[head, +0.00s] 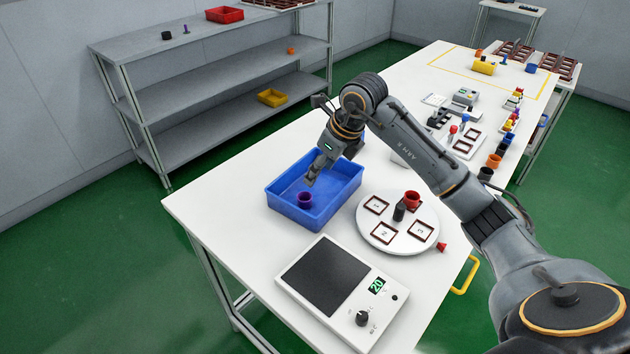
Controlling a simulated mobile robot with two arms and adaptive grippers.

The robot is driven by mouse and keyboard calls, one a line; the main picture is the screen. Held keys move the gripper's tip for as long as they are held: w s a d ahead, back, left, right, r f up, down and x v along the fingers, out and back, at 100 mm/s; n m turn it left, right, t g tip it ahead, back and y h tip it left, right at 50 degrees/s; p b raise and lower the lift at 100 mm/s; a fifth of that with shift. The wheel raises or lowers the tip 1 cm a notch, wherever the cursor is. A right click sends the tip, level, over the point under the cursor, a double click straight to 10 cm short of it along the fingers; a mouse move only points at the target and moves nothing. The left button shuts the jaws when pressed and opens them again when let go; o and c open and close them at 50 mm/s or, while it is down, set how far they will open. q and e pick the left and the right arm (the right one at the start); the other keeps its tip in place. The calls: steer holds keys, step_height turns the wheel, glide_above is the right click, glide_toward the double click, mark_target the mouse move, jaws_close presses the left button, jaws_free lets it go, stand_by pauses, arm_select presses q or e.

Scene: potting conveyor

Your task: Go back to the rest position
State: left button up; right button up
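My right arm reaches in from the right. Its gripper (311,180) points down over the blue bin (335,208) on the white table. A purple pot (305,199) stands in the bin just below the fingertips. A small gap seems to lie between the fingers and the pot, and I see nothing clearly held. The fingers are too small to tell whether they are open or shut. My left gripper is not in view.
A round white turntable (381,240) with frames, a red pot (412,199) and a dark cylinder (399,211) stands right of the bin. A hotplate (322,277) reading 20 is in front. Shelves (225,88) stand behind left. Several small items line the table's right edge.

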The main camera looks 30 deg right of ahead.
steer(key=shift+s+d+r, duration=0.1)
steer(key=shift+s+r, duration=0.05)
steer(key=shift+r, duration=0.25)
